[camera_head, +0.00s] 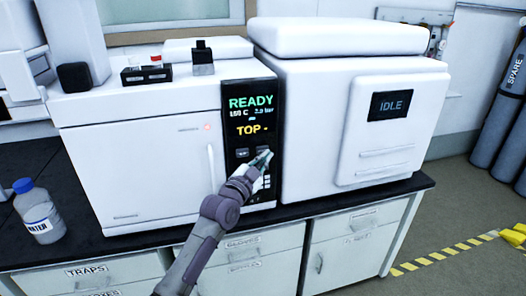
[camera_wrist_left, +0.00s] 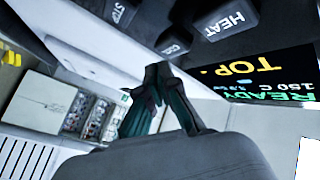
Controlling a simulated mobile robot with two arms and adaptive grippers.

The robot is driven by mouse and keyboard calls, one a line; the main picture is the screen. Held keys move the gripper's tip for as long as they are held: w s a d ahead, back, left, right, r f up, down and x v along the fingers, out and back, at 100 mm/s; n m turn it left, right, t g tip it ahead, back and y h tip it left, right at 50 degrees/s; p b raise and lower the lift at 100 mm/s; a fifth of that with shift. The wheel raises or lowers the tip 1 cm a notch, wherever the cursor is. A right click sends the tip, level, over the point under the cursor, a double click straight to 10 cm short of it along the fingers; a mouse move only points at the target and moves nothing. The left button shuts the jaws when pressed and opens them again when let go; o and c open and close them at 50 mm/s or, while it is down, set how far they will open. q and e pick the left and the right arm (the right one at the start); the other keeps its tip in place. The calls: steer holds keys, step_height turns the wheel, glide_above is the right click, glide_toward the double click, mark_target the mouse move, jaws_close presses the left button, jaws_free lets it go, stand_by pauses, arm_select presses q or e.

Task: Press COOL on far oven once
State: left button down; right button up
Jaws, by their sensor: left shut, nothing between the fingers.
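The white oven (camera_head: 140,165) stands on a dark bench; its black control panel (camera_head: 262,100) reads READY, 150 C and TOP. My left gripper (camera_head: 265,157) is shut and empty in front of the panel's buttons, hiding some of them. In the left wrist view, which is turned over, the shut fingertips (camera_wrist_left: 160,72) point at a dark button (camera_wrist_left: 172,46) with a partly readable label that looks like COOL. The HEAT button (camera_wrist_left: 225,22) and the STOP button (camera_wrist_left: 118,12) sit on either side. Whether the tips touch the button I cannot tell. My right gripper is not in view.
A white unit (camera_head: 350,130) with an IDLE screen stands right of the oven. A small vial holder (camera_head: 146,74) sits on top of the oven. A water bottle (camera_head: 38,212) stands at left on the bench. Gas cylinders (camera_head: 496,115) stand at far right.

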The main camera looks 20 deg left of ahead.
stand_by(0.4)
arm_select(q)
steer(key=shift+w+a, duration=0.3)
steer(key=shift+w, duration=0.05)
steer(key=shift+w+a+b, duration=0.2)
steer(key=shift+w+b, duration=0.2)
steer(key=shift+b, duration=0.1)
stand_by(0.6)
steer(key=shift+s, duration=0.1)
steer(key=shift+s+d+r+p, duration=0.1)
steer(key=shift+s+d+p, duration=0.2)
steer(key=shift+p, duration=0.25)
steer(key=shift+s+d, duration=0.15)
steer(key=shift+s, duration=0.25)
steer(key=shift+p, duration=0.35)
